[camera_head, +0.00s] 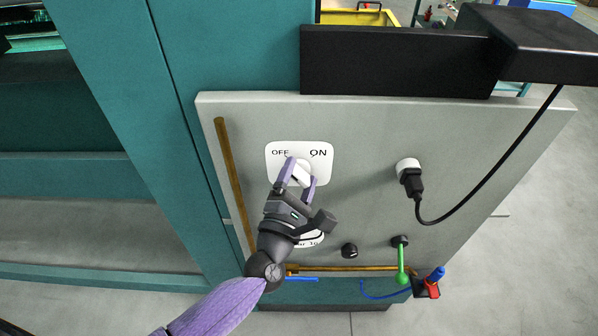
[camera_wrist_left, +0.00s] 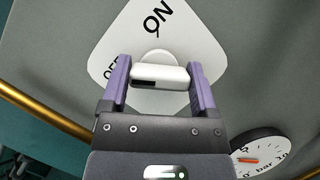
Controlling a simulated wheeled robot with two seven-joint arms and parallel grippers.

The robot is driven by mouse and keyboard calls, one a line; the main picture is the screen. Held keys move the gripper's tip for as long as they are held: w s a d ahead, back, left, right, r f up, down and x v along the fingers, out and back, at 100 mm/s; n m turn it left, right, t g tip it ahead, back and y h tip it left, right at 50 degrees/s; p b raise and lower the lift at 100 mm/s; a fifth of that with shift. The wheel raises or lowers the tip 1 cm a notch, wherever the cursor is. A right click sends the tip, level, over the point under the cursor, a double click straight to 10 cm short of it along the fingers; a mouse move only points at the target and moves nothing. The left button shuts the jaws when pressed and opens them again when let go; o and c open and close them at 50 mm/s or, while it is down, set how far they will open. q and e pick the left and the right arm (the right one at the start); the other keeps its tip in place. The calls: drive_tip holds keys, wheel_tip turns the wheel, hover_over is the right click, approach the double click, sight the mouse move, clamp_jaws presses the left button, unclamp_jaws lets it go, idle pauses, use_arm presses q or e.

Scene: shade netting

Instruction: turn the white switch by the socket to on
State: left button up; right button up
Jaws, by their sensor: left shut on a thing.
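The white switch (camera_head: 302,173) sits on a white plate (camera_head: 312,150) marked OFF at its left and ON at its right, on the grey panel. My left gripper (camera_head: 299,178) is at the switch, its two purple fingers on either side of the knob. In the left wrist view the white switch bar (camera_wrist_left: 160,77) lies between the fingertips of my left gripper (camera_wrist_left: 160,85), which is shut on it. The exact pointing of the knob is hard to tell. The white socket (camera_head: 407,164) with a black plug (camera_head: 412,183) is to the right. My right gripper is not in view.
A round gauge (camera_wrist_left: 260,152) is below the switch, partly hidden by my left gripper in the head view. A black cable (camera_head: 480,185) hangs from the plug. A black knob (camera_head: 349,250), a green lever (camera_head: 402,262) and brass pipes (camera_head: 232,170) are on the panel.

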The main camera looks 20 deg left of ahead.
use_arm(q)
drive_tip(key=m+g+p, duration=0.1)
drive_tip(key=m+p, duration=0.3)
drive_tip(key=m+g+p, duration=0.1)
drive_tip(key=m+p, duration=0.2)
drive_tip(key=p, duration=0.1)
drive_tip(key=m+g+p, duration=0.2)
drive_tip(key=m+p, duration=0.2)
drive_tip(key=shift+r+m+h, duration=0.2)
drive_tip(key=shift+m+h, duration=0.1)
drive_tip(key=m+g+p, duration=0.1)
drive_tip(key=m+p, duration=0.1)
drive_tip(key=shift+f+p, duration=0.1)
drive_tip(key=shift+p, duration=0.3)
drive_tip(key=shift+f+m+g+y+p, duration=0.1)
drive_tip(key=shift+m+g+y+p, duration=0.3)
drive_tip(key=shift+m+y+p, duration=0.25)
drive_tip(key=shift+f+m, duration=0.1)
drive_tip(key=shift+m, duration=0.15)
drive_tip(key=o, duration=1.1)
drive_tip(key=p+v, duration=0.2)
drive_tip(key=v, duration=0.8)
drive_tip(key=shift+d, duration=0.1)
